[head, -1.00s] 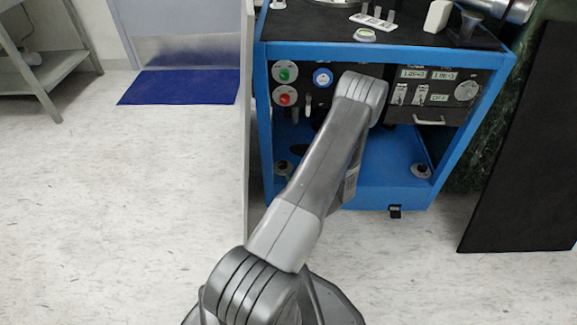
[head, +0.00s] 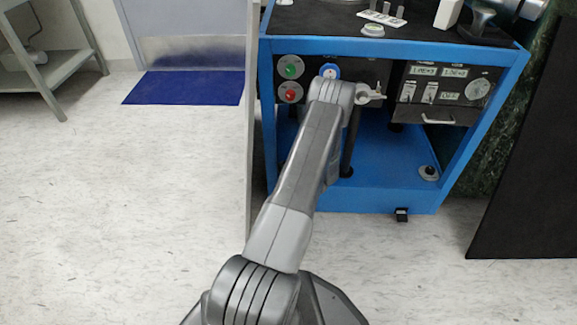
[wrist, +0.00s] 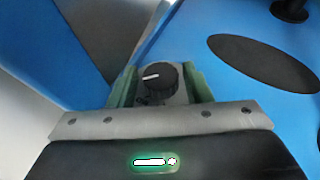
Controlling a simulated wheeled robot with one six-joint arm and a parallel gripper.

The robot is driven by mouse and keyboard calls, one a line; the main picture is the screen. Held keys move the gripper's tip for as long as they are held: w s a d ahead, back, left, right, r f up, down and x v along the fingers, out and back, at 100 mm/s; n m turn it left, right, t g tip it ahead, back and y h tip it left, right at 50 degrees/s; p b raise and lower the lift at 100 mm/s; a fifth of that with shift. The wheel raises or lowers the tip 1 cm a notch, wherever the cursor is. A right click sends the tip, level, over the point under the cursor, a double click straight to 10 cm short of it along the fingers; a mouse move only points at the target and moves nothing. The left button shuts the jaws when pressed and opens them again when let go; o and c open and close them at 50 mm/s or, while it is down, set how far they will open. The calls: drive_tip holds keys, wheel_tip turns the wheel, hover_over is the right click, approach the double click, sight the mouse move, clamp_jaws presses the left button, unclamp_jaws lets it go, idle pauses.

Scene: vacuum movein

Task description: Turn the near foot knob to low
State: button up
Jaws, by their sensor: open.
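In the wrist view, a round black knob (wrist: 158,84) with a white pointer line sits on a small grey plate. The pointer aims left in that picture. My gripper (wrist: 160,74) is open, with one greenish finger on each side of the knob. I cannot tell whether the fingers touch it. Another dark knob (head: 429,172) on a pale base shows at the front right corner of the blue cart's (head: 375,205) lower deck.
A black oval opening (wrist: 263,63) and a dark post (wrist: 290,8) are beside the knob on the blue deck. A control panel with a green button (head: 291,70) and a red button (head: 291,94) is above. A pale upright panel (head: 251,130) stands left of the cart.

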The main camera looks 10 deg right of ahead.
drive_tip(key=c, duration=0.7)
drive_tip(key=shift+w+d+f+n+y+b, duration=0.1)
drive_tip(key=shift+d+n+y+b, duration=0.05)
drive_tip(key=shift+n+y+b, duration=0.5)
drive_tip(key=shift+n+g+y, duration=0.6)
drive_tip(key=shift+n+y, duration=0.25)
drive_tip(key=shift+y, duration=0.2)
drive_tip(key=o, duration=0.7)
